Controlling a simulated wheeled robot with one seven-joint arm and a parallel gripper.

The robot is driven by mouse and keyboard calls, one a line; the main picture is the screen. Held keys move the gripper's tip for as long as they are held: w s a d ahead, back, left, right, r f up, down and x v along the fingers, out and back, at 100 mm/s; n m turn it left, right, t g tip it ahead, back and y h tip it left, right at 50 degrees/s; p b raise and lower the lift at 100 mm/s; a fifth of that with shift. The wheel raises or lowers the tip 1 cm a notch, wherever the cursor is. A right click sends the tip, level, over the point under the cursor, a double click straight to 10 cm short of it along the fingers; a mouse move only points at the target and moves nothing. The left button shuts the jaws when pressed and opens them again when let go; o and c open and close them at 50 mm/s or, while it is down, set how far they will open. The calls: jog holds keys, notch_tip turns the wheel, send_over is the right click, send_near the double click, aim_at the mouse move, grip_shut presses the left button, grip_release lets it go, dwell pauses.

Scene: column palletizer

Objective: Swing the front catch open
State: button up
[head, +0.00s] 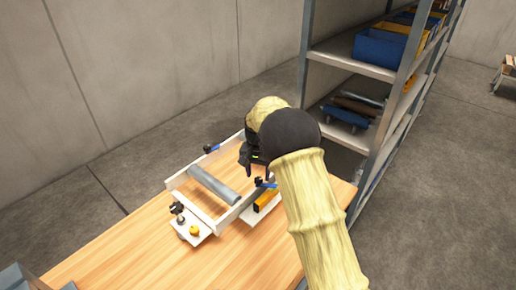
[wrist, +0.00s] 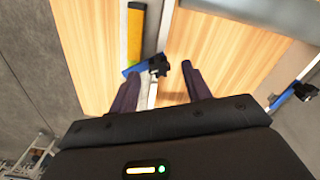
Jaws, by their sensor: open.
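A blue catch with a black knob (wrist: 147,67) lies across a pale rail, between and just ahead of my fingertips in the wrist view. It also shows in the head view (head: 265,183), on the right side of the white frame (head: 178,184). A second blue catch (wrist: 284,99) with a black knob is at the right of the wrist view, and at the frame's far side in the head view (head: 212,149). No label shows which is the front one. My gripper (wrist: 162,80) is open and empty above the near catch; it partly hides the frame in the head view (head: 248,170).
A grey cylinder (head: 213,185) lies inside the frame on the wooden table (head: 130,248). A yellow bar (wrist: 136,35) lies beside the near catch. A yellow knob (head: 194,230) and black knobs (head: 178,208) sit at the frame's near-left end. A shelf rack (head: 352,66) stands behind my arm.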

aim_at(258, 179)
notch_tip(258, 179, up, 16)
jog(key=b, duration=0.1)
jog(key=shift+f+b, duration=0.15)
jog(key=shift+b, duration=0.25)
jog(key=s+d+f+n+t, duration=0.1)
jog(key=s+d+f, duration=0.4)
jog(key=s+d, duration=0.6)
jog(key=s+d+f+n, duration=0.1)
jog(key=s+d+f, duration=0.1)
jog(key=s, duration=0.6)
jog(key=s+d+f+n+t, duration=0.1)
jog(key=s+d+f, duration=0.2)
jog(key=s+d, duration=0.2)
jog(key=s, duration=0.3)
jog(key=shift+s+f+t, duration=0.2)
jog(key=shift+f+t, duration=0.1)
jog(key=shift+f, duration=0.05)
jog(key=shift+c, duration=0.5)
